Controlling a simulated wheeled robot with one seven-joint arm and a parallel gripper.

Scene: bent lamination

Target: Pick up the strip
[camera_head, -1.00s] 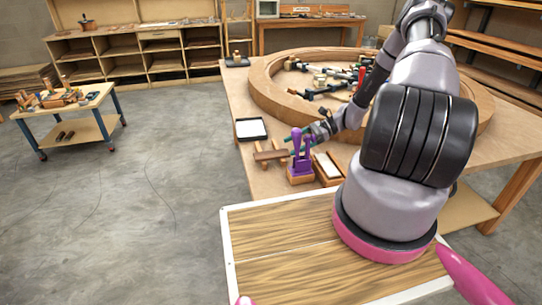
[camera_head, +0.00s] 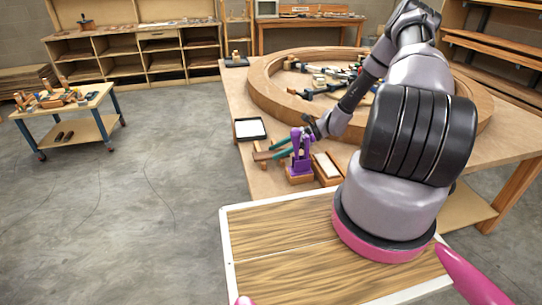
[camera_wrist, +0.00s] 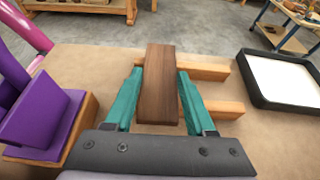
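The strip is a dark brown wooden piece (camera_wrist: 160,90). In the wrist view it lies across two lighter wooden bars (camera_wrist: 215,108), running away from me. My gripper (camera_wrist: 160,74) has teal fingers, one on each side of the strip. The fingers are apart, with narrow gaps seeming to show beside the wood; contact is hard to judge. In the head view my gripper (camera_head: 282,148) is low over the strip (camera_head: 264,155) at the table's near left edge, and partly covers it.
A purple tool in a wooden block (camera_head: 300,160) stands close beside my gripper; it also shows at left in the wrist view (camera_wrist: 40,125). A black-framed white tray (camera_head: 250,128) lies behind the strip. A large curved wooden form (camera_head: 275,95) with several clamps fills the table (camera_head: 240,85) beyond.

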